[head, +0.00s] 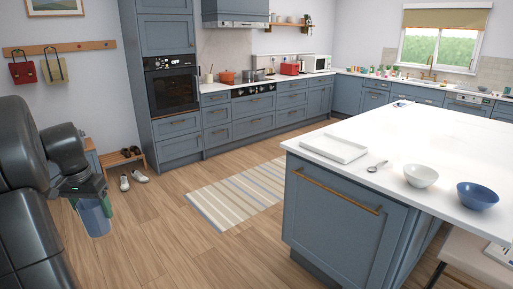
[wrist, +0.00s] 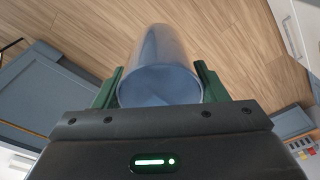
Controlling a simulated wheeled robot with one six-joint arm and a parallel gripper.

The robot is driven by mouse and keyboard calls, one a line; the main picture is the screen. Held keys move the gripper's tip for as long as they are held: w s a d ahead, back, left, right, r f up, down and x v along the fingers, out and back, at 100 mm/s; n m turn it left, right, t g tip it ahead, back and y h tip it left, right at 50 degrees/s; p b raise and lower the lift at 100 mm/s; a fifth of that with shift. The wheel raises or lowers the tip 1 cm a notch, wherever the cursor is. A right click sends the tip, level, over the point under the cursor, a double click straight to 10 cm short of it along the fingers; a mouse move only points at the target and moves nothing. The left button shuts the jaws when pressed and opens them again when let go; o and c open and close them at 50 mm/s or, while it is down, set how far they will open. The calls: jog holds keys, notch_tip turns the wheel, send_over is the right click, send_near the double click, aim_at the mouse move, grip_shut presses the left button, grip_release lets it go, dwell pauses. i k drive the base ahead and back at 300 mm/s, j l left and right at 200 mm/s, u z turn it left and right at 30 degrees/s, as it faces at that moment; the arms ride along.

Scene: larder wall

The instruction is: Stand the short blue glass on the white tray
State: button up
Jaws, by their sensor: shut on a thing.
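The short blue glass (head: 95,219) is held in my gripper (head: 92,203) at the left of the head view, in the air above the wood floor. In the wrist view the glass (wrist: 160,80) sits between the two green fingers of my gripper (wrist: 160,88), which are shut on it. The white tray (head: 334,147) lies on the white island top near its left corner. It looks empty. The glass is well to the left of the tray and apart from it.
A spoon (head: 377,167), a white bowl (head: 420,176) and a blue bowl (head: 477,195) stand on the island top (head: 420,140), right of the tray. The blue island cabinet (head: 340,215) rises below the tray. Open floor and a striped rug (head: 240,193) lie between my gripper and the island.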

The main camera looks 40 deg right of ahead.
aim_at(348, 153)
jog(key=l+z, duration=0.1)
jog(key=z, duration=0.85)
jog(key=i+l+z, duration=0.1)
jog(key=z, duration=0.4)
jog(key=i+l+z, duration=0.1)
jog(key=i+l, duration=0.95)
jog(key=i, duration=0.15)
